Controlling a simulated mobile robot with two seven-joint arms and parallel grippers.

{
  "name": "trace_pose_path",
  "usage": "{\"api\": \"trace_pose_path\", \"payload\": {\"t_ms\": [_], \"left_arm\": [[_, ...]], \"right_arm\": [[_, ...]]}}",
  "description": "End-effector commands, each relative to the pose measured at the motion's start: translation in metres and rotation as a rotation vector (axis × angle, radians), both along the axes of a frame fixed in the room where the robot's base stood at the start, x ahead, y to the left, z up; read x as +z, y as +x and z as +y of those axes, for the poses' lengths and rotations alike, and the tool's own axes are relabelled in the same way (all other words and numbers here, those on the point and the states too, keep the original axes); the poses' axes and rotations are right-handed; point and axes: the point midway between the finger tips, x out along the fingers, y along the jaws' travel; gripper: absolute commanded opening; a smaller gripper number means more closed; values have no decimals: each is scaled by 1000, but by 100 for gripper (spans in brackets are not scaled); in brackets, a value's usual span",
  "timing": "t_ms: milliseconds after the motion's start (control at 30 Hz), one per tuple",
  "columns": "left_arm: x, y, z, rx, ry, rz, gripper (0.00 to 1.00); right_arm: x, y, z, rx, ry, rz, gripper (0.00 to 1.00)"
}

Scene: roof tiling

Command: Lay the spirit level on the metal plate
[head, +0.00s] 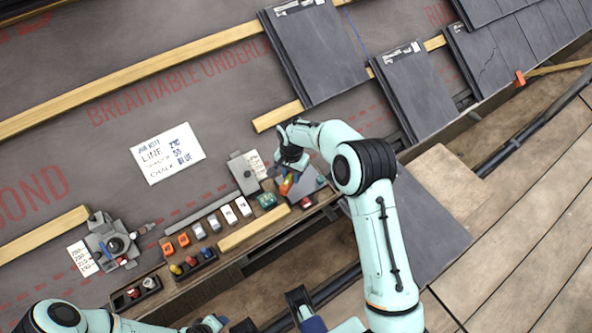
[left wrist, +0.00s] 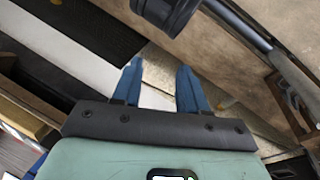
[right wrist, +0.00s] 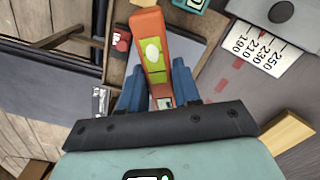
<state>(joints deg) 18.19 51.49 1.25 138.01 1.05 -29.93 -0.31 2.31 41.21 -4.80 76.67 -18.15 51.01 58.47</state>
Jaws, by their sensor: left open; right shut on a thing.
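The spirit level is a short orange bar with a yellow-green vial section (right wrist: 152,62). My right gripper (right wrist: 158,78) is shut on it, and the bar points away between the blue fingers. In the head view the level (head: 287,184) is under my right gripper (head: 291,160), over the bench strip. A flat grey plate (head: 307,183), which looks like the metal plate, lies just beside and beneath it; I cannot tell whether they touch. It also shows in the right wrist view (right wrist: 187,50). My left gripper (left wrist: 158,68) is open and empty, away from the level.
A grey block with a round knob (head: 243,172) and a number card stand left of the plate. A teal box (head: 267,201) and a red item (head: 305,202) are close by. Several clips and trays (head: 188,264) fill the strip's left part. Slate tiles (head: 413,90) lie behind.

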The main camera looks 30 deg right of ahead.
Motion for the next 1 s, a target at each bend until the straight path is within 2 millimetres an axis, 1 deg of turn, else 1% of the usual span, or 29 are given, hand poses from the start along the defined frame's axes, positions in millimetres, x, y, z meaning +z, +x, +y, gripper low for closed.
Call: {"api": "trace_pose_path", "payload": {"t_ms": [33,100,200,300,467,633,767,1000], "left_arm": [[-28,6,4,8,10,-16,43],[-48,15,8,18,21,-40,43],[-70,26,13,30,34,-70,43],[-85,35,16,37,45,-89,43],[-94,42,19,44,52,-108,43],[-96,41,20,46,54,-104,43],[-101,37,21,47,54,-90,43],[-117,26,25,51,59,-50,43]], "right_arm": [[-13,10,-10,-86,0,-3,0],[-13,21,-20,-202,4,-2,0],[-12,32,-32,-337,7,1,0],[-8,39,-40,-434,12,3,0],[-3,44,-46,-510,14,5,0],[-2,43,-47,-519,13,6,0],[-8,43,-47,-518,13,6,0],[-24,43,-46,-517,11,7,0]]}}
